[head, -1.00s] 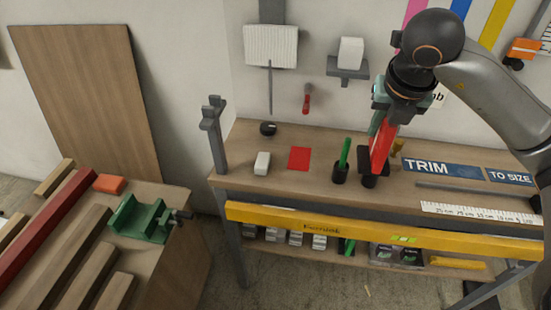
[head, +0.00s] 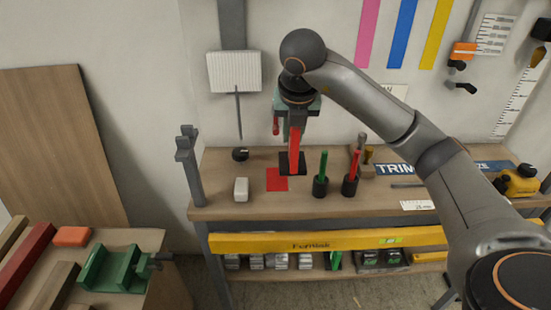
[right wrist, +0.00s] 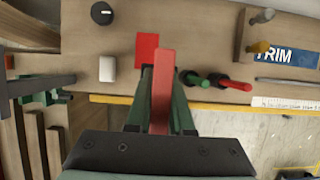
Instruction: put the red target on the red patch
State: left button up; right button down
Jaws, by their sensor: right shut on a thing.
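The red target looks like a long red bar (head: 295,142), upright in the head view, and it also shows in the right wrist view (right wrist: 163,90). My right gripper (head: 292,163) is shut on it, with a finger on each side. The red patch (head: 277,181) is a flat red sheet on the workbench, left of and below the bar in the head view. In the right wrist view the patch (right wrist: 147,46) is partly covered by the gripper and bar. I cannot tell whether the bar touches the bench. My left gripper is out of view.
A white block (head: 241,189) stands left of the patch. A green rod in a dark cup (head: 320,187) and a red rod in another cup (head: 351,186) stand right. A dark round object (head: 240,154) lies behind. The bench front (head: 260,207) is clear.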

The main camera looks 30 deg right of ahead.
jog(key=shift+w+d+f+p, duration=0.1)
jog(key=shift+w+f+p, duration=0.15)
jog(key=shift+w, duration=0.35)
jog(key=shift+w+f+p, duration=0.1)
jog(key=shift+w+f, duration=0.1)
jog(key=shift+w, duration=0.35)
jog(key=shift+w+a+x, duration=0.25)
jog(key=shift+w+x, duration=0.05)
jog(key=shift+x, duration=1.4)
jog(key=shift+w+a+x, duration=0.25)
jog(key=shift+w+x, duration=0.05)
jog(key=shift+x, duration=1.35)
jog(key=shift+w+a+x, duration=0.25)
jog(key=shift+w+x, duration=0.05)
jog(key=shift+x, duration=1.4)
jog(key=shift+r, duration=0.15)
jog(key=c, duration=0.8)
grip_release()
